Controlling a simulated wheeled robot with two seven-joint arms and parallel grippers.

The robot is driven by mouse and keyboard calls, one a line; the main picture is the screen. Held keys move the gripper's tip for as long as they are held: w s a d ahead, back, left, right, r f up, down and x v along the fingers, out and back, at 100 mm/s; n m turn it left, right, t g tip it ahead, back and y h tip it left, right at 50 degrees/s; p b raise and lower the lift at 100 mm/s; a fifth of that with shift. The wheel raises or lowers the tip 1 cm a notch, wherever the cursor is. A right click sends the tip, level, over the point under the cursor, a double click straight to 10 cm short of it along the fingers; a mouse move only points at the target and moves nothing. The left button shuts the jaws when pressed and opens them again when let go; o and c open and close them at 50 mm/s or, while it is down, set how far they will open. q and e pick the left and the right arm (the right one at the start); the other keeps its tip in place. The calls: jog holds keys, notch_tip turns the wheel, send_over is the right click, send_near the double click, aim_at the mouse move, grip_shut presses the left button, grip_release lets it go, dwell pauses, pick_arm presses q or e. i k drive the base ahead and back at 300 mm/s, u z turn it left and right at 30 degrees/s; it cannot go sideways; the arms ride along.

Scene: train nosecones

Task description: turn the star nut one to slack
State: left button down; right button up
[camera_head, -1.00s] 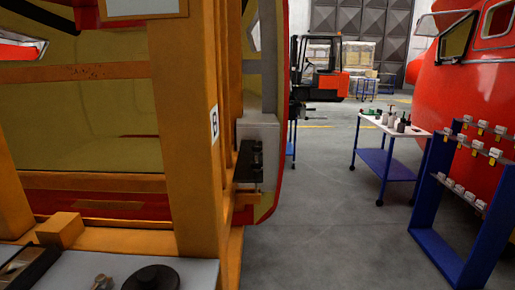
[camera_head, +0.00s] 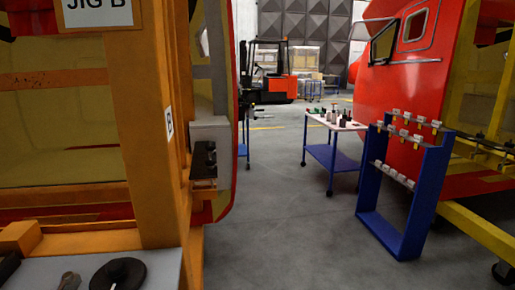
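No part that I can surely name as star nut one shows. A black round disc with a raised centre (camera_head: 120,274) and a small metallic piece (camera_head: 68,281) lie on a grey surface at the bottom left. Neither of my grippers is in view.
A blue rack (camera_head: 405,190) with several small tagged parts stands at the right, before a red nosecone (camera_head: 405,90). A blue trolley (camera_head: 333,157) with bottles stands behind. A forklift (camera_head: 268,75) is far back. Grey floor (camera_head: 285,225) between jig and rack is clear.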

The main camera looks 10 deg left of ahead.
aim_at(210, 148)
jog(key=z, duration=0.7)
jog(key=i, duration=0.4)
jog(key=u, duration=0.6)
jog(key=i, duration=2.1)
jog(key=u, duration=1)
jog(key=i, duration=1.3)
jog(key=u, duration=0.35)
